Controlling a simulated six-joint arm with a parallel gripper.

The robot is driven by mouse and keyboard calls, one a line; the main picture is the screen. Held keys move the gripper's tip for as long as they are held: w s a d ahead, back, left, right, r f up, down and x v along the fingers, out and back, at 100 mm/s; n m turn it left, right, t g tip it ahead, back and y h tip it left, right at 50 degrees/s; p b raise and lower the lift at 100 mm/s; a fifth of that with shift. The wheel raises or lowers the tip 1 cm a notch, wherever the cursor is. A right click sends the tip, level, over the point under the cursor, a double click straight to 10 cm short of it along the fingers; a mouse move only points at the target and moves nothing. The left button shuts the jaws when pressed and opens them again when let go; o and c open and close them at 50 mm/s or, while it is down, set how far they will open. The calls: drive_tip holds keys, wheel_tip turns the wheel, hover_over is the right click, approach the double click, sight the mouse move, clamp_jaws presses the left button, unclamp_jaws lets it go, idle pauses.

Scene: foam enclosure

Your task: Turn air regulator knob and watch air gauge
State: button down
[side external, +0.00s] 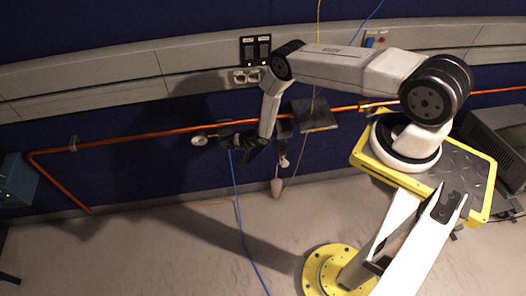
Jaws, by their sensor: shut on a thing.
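The air gauge (200,140) is a small round pale dial on the orange pipe, left of centre in the side external view. Its reading is too small to make out. The dark regulator body (227,128) sits just right of the gauge on the pipe. My gripper (240,147) is at the regulator, just below the pipe, shut on what appears to be the regulator knob. The knob is hidden by the dark jaws and shadow.
The orange pipe (130,138) runs along the blue wall. A blue hose (238,200) hangs from the regulator area to the floor. The floor at front left is clear.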

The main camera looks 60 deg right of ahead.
drive_tip(key=shift+c, duration=0.6)
unclamp_jaws()
drive_tip(key=shift+s+r, duration=0.1)
drive_tip(key=shift+r, duration=0.05)
drive_tip(key=v, duration=0.7)
drive_tip(key=shift+r, duration=0.15)
drive_tip(key=shift+s+d, duration=0.15)
